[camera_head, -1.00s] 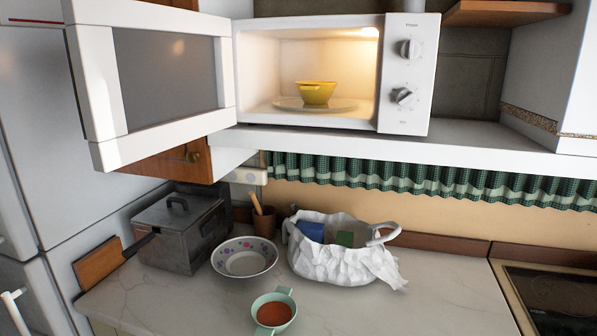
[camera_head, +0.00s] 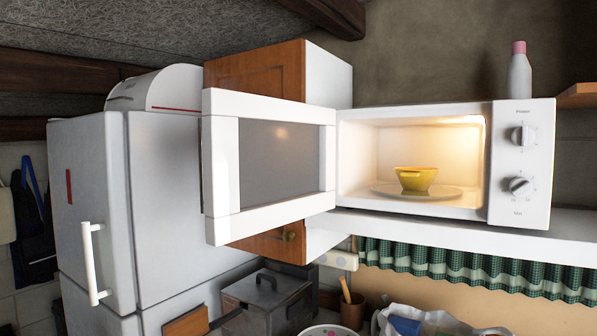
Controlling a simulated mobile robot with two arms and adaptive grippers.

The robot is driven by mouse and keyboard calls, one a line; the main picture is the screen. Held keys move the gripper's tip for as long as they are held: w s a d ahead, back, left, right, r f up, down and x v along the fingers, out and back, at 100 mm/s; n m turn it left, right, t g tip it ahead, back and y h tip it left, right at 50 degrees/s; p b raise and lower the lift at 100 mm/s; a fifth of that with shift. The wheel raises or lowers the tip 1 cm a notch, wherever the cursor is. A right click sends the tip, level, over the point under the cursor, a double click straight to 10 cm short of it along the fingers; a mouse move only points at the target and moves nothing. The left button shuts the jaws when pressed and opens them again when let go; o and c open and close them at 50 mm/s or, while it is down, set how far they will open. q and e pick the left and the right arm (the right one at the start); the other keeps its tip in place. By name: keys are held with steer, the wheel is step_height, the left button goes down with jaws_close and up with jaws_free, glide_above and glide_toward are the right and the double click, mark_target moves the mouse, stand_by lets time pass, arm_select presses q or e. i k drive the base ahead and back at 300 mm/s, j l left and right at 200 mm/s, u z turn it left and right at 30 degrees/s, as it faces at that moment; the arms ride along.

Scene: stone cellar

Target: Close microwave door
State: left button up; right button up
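The white microwave (camera_head: 521,165) stands on a white shelf, its inside lit. Its door (camera_head: 225,165) is swung wide open to the left, with a dark window in a white frame. A yellow bowl (camera_head: 416,179) sits on the glass turntable (camera_head: 450,193) inside. Neither of my grippers shows in the head view.
A white fridge (camera_head: 92,200) with a white handle stands left of the open door. A wooden cabinet (camera_head: 255,72) is behind the door. A bottle (camera_head: 519,76) stands on top of the microwave. A metal box (camera_head: 262,300) and a bag (camera_head: 425,322) are on the counter below.

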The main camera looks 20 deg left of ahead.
mark_target(266, 163)
steer(key=i+j+z, duration=0.1)
steer(key=j+z, duration=0.3)
steer(key=j, duration=0.75)
steer(key=j+z, duration=0.4)
steer(key=j, duration=0.8)
